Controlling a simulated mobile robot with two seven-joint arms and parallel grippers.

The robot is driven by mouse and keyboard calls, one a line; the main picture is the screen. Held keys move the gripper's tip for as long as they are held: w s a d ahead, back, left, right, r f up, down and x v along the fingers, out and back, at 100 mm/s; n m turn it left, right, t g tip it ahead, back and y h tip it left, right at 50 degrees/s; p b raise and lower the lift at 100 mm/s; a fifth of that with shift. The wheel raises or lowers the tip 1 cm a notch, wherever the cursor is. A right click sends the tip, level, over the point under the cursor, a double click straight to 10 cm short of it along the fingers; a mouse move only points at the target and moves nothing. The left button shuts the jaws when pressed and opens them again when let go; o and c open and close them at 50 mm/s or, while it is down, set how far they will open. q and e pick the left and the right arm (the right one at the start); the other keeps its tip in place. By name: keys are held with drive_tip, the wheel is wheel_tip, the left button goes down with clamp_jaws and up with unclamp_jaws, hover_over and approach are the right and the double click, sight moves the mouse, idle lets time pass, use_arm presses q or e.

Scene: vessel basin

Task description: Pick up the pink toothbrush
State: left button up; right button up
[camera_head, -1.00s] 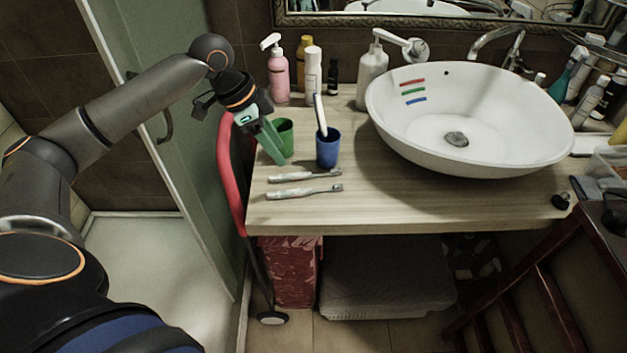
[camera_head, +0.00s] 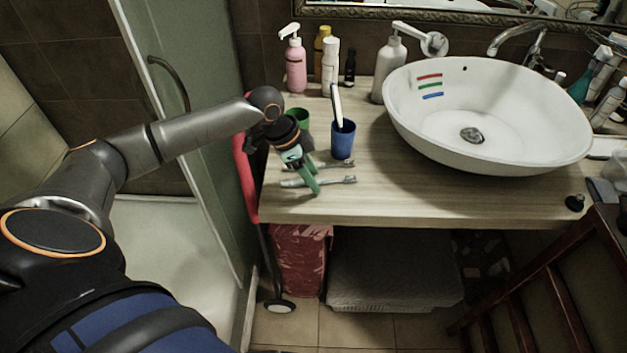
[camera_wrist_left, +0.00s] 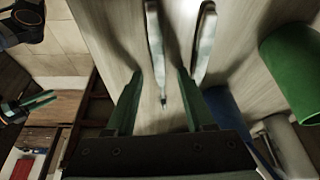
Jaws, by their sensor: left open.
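Two pale toothbrushes lie side by side on the wooden counter, a front one (camera_head: 340,181) and a back one (camera_head: 338,166). Neither shows a clear pink colour, so I cannot tell which is the pink one. My left gripper (camera_head: 312,190) is open and empty, pointing down over the front toothbrush and hiding part of it. In the left wrist view, one toothbrush (camera_wrist_left: 155,40) lines up with the gap between my left fingers (camera_wrist_left: 160,90). The other (camera_wrist_left: 205,45) lies to its right. My right gripper (camera_wrist_left: 40,101) shows at the left edge of that view, too small to judge.
A blue cup (camera_head: 343,144) holding a white toothbrush and a green cup (camera_head: 300,117) stand behind the gripper. A white basin (camera_head: 430,135) fills the right of the counter. Bottles, including a pink one (camera_head: 295,68), stand at the back.

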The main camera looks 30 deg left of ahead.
use_arm(q)
drive_tip(key=shift+f, duration=0.15)
idle(0.5)
clamp_jaws()
idle(0.4)
